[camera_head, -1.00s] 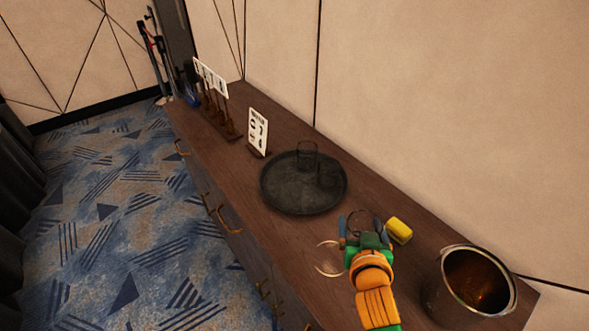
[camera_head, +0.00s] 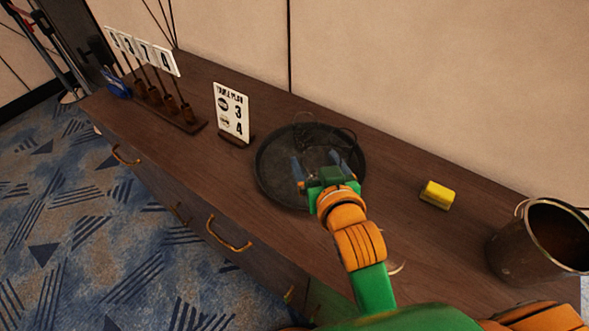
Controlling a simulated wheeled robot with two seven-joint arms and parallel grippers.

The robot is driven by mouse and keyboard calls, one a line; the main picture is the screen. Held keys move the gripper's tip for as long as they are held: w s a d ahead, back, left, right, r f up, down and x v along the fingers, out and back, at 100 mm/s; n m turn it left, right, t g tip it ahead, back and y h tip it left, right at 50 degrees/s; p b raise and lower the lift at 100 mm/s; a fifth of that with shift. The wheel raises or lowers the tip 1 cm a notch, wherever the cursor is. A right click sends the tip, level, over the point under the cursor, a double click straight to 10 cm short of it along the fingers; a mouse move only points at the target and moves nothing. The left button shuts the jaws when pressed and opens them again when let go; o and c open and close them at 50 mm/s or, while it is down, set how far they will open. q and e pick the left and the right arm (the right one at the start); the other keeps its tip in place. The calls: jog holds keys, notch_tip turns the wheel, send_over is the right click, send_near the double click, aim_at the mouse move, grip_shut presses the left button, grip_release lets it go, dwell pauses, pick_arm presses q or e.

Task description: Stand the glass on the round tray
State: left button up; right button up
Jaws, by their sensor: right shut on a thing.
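The round tray (camera_head: 268,178) is dark and lies on the wooden sideboard, in the middle of the view. My right gripper (camera_head: 328,162) is over the tray and shut on a clear glass (camera_head: 342,135), whose faint rim shows just beyond the fingers. The glass looks upright; I cannot tell whether its base touches the tray. Another faint glass rim (camera_head: 303,119) shows at the tray's far side, partly overlapped by the held one. My gripper and forearm hide the tray's near right part. My left gripper is not in view.
A yellow sponge-like block (camera_head: 437,195) and a metal bucket (camera_head: 540,240) stand to the right. A table-plan card (camera_head: 232,112) stands left of the tray, with number cards (camera_head: 145,52) farther left. A pale curved rim (camera_head: 396,268) shows beside my forearm.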

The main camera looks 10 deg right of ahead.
aim_at(311, 163)
jog(key=x, duration=0.1)
jog(key=p+x, duration=0.1)
jog(key=x, duration=0.1)
jog(key=shift+w+a+f, duration=0.1)
jog(key=shift+w+a, duration=0.15)
jog(key=shift+a, duration=0.15)
jog(key=w+f, duration=0.2)
jog(key=w+a+f, duration=0.1)
jog(key=w+f, duration=0.1)
jog(key=w+a+f+b, duration=0.1)
jog(key=w+f, duration=0.1)
jog(key=shift+f, duration=0.15)
notch_tip(311, 163, down, 3)
jog(key=shift+r, duration=0.1)
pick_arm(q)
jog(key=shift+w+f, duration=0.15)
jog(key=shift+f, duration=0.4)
pick_arm(e)
jog(key=shift+w+f, duration=0.1)
jog(key=shift+f, duration=0.2)
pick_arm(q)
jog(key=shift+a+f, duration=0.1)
pick_arm(e)
jog(key=shift+f, duration=0.1)
